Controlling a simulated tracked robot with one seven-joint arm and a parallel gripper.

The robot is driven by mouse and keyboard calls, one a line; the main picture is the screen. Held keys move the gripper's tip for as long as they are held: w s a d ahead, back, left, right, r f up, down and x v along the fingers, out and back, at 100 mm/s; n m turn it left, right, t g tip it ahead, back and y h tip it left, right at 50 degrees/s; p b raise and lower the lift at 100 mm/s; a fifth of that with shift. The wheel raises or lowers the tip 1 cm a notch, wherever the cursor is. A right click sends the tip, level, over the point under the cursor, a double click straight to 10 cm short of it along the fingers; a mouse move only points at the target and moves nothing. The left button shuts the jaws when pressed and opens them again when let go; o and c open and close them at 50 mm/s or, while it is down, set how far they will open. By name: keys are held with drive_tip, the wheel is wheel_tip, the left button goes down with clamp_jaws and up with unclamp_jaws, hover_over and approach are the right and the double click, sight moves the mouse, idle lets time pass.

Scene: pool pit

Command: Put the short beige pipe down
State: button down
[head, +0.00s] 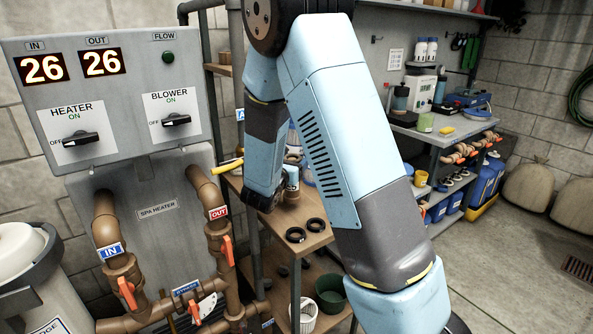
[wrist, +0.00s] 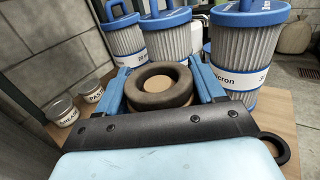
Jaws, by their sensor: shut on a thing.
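My gripper (wrist: 160,88) shows in the wrist view with its two blue fingers on either side of a thick brown ring-shaped end. I take this to be the short beige pipe (wrist: 131,88), seen end-on, with pale wood colour showing through its opening. The fingers are shut on it. I cannot tell whether its lower end touches the wooden shelf (wrist: 285,115). In the head view my arm hides most of the gripper and the pipe, above the middle wooden shelf.
Pleated filter cartridges with blue caps (wrist: 245,45) stand close behind the pipe. Two small tins (wrist: 63,111) stand at left, and a black ring (wrist: 275,148) lies at right. In the head view, two black rings (head: 295,235) lie near the shelf's front edge. The spa heater (head: 157,207) stands left.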

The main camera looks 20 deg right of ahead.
sight(292, 194)
drive_tip(key=shift+w+d, duration=0.3)
drive_tip(key=shift+d, duration=0.05)
drive_tip(key=shift+a+f, duration=0.1)
drive_tip(key=shift+f, duration=1.65)
drive_tip(key=shift+c, duration=0.6)
unclamp_jaws()
